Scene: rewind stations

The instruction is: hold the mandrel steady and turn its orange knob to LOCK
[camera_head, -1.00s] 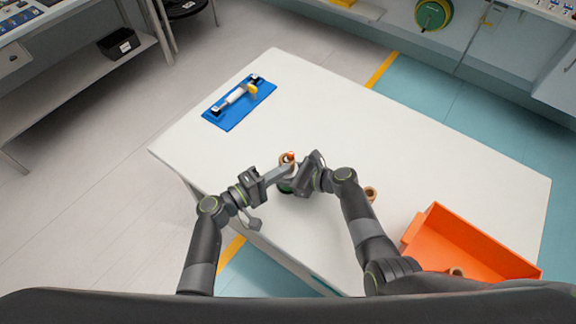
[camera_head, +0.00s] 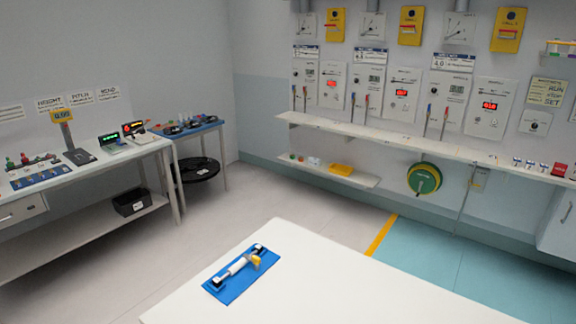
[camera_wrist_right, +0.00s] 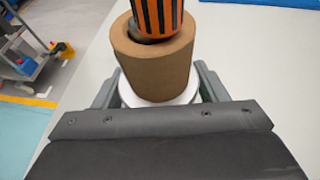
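In the right wrist view the mandrel stands upright, with a brown cardboard core (camera_wrist_right: 155,68) around it and a white round part (camera_wrist_right: 128,95) below the core. The orange knob (camera_wrist_right: 157,14), with black stripes, sits at the top and is cut off by the picture edge. No LOCK mark is legible. My right gripper (camera_wrist_right: 157,88) has one finger on each side of the white part and appears closed on it; the contact faces are hidden. My left gripper is in neither current view. The head view shows neither the mandrel nor my arms.
The white table (camera_head: 330,285) bears a blue mat (camera_head: 232,289) with a white roller and yellow part (camera_head: 255,262). A wall shelf (camera_head: 390,137), a side bench (camera_head: 90,175) and a black bin (camera_head: 130,201) stand beyond. The table around the mat is clear.

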